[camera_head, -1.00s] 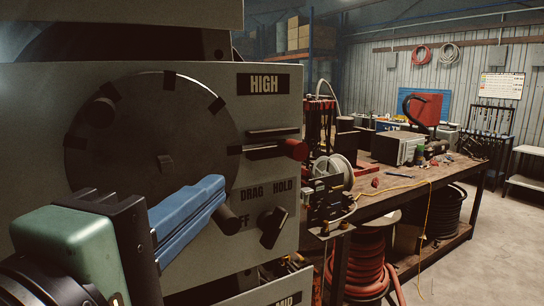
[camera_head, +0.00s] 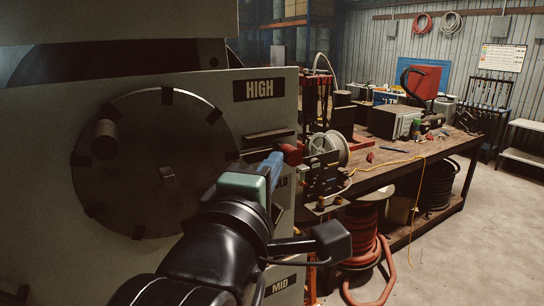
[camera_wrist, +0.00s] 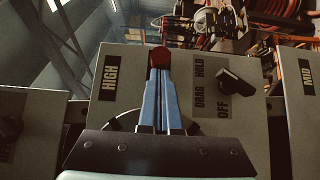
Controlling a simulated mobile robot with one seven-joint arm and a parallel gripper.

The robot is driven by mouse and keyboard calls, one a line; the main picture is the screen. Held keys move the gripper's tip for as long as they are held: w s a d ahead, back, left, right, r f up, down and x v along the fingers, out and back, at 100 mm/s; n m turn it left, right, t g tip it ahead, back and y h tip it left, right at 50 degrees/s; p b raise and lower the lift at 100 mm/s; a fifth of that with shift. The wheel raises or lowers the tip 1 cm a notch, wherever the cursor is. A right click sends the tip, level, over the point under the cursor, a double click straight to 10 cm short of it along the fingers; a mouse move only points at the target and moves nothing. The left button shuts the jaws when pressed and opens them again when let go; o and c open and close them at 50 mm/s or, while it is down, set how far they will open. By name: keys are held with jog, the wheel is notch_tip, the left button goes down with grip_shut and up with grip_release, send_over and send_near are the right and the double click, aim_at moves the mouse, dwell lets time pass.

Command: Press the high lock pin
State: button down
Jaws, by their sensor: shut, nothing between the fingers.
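The high lock pin is a red-ended rod (camera_head: 291,153) at the right edge of the grey HIGH panel (camera_head: 210,90), below the HIGH label (camera_head: 259,89). My gripper (camera_head: 277,160) has its blue fingers shut and empty, with their tips right at the red end. In the wrist view the fingertips (camera_wrist: 158,76) line up with the red end (camera_wrist: 160,56), just beyond them. I cannot tell whether they touch. My wrist hides the lower right of the panel in the head view.
A large dark dial (camera_head: 140,165) with a handle is left of my arm. A black DRAG/HOLD/OFF knob (camera_wrist: 236,90) shows in the wrist view, beside the fingers. A MID label (camera_head: 277,287) is below. A cluttered workbench (camera_head: 410,170) stands to the right, with open floor beyond.

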aim_at(294, 160)
jog(key=shift+w+d+p, duration=0.25)
jog(key=shift+w+d, duration=0.2)
jog(key=shift+d, duration=0.35)
jog(key=shift+w+d+p, duration=0.25)
jog(key=shift+w+d, duration=0.2)
jog(key=shift+d, duration=0.3)
jog(key=shift+a, duration=0.2)
